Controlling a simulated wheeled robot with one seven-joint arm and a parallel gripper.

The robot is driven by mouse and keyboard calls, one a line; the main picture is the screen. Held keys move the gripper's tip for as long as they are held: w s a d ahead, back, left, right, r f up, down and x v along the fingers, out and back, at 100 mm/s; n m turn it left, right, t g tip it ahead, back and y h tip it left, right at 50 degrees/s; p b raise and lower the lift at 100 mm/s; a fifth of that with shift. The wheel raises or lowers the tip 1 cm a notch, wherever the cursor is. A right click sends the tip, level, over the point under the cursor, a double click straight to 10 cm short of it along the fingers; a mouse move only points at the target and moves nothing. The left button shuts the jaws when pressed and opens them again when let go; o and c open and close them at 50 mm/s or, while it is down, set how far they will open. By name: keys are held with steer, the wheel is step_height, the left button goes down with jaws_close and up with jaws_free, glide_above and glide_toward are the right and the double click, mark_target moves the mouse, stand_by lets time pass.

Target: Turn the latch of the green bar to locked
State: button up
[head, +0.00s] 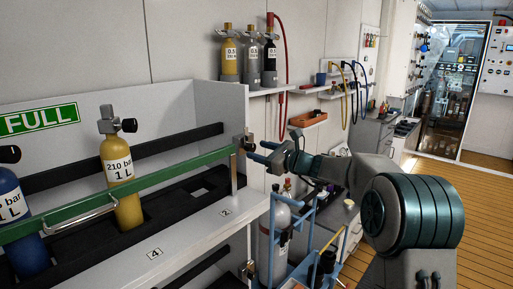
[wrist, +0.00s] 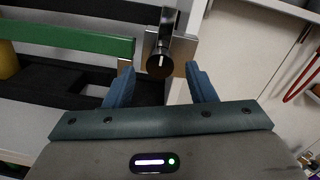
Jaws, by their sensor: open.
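The green bar (head: 160,175) runs across the front of the rack in the head view, and its end shows in the wrist view (wrist: 75,42). The latch is a dark round knob with a white mark (wrist: 161,62), on a metal plate at the bar's right end; it is small in the head view (head: 248,138). My gripper (wrist: 163,85) is open, its two blue fingers pointing at the latch, one to each side and just short of it. In the head view my gripper (head: 262,152) is close to the right of the latch. Contact is not visible.
A yellow cylinder (head: 119,180) and a blue cylinder (head: 22,225) stand behind the bar. The rack's white side wall (head: 228,110) rises by the latch. Small cylinders (head: 250,62) stand on a shelf above. A blue trolley (head: 290,245) stands below my arm.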

steer(key=shift+x, duration=1.1)
steer(key=c, duration=1)
